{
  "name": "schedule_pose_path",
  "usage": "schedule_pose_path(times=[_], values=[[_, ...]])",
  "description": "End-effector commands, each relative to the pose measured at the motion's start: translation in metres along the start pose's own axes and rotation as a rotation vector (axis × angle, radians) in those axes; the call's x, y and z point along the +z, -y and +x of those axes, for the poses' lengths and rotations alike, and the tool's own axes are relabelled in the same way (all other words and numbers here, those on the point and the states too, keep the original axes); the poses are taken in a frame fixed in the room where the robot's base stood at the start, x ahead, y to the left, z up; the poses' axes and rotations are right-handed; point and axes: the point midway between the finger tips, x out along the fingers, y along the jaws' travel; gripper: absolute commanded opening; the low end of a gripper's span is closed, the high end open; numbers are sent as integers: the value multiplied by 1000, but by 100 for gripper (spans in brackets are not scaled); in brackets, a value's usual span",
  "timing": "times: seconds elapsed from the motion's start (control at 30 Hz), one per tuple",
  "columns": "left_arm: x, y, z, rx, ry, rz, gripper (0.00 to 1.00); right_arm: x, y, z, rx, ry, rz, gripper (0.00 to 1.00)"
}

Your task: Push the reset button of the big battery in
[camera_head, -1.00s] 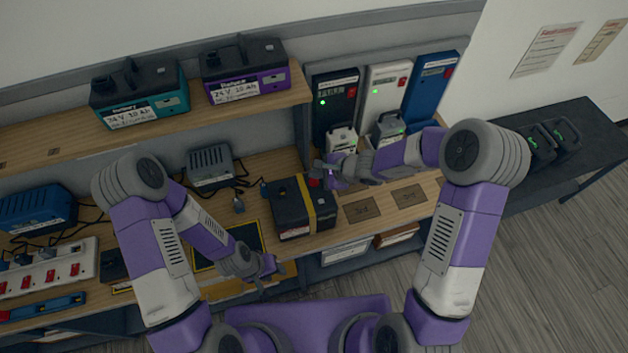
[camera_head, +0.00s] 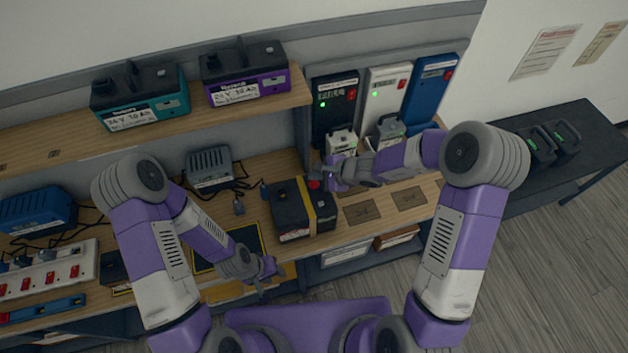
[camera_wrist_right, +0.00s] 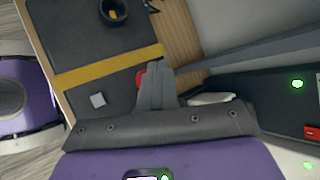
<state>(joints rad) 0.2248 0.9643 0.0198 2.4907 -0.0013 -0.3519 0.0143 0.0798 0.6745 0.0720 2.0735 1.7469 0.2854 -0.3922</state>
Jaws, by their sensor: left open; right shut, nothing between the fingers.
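The big battery (camera_head: 290,212) is a dark box with a yellow strap, standing on the wooden bench in the head view. Its red button (camera_head: 314,184) is on top near the back right corner. My right gripper (camera_head: 319,172) is shut and empty, with its fingertips right by the button. In the right wrist view the shut fingers (camera_wrist_right: 155,82) partly cover the red button (camera_wrist_right: 140,78), beside the yellow strap (camera_wrist_right: 100,70). I cannot tell whether they touch it. My left gripper (camera_head: 266,276) is open and empty, low in front of the bench edge.
A black charger (camera_head: 335,110), a white one (camera_head: 384,98) and a blue one (camera_head: 432,90) stand behind on the right. A teal battery (camera_head: 140,100) and a purple battery (camera_head: 245,78) sit on the upper shelf. Bare marked plates (camera_head: 361,212) lie right of the big battery.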

Motion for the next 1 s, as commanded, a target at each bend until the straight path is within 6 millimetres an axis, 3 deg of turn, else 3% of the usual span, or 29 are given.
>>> schedule_pose_path(times=[1.0], values=[[0, 3, 8, 0, 0, 0, 43, -3, -3, 4, 0, 0, -1, 0]])
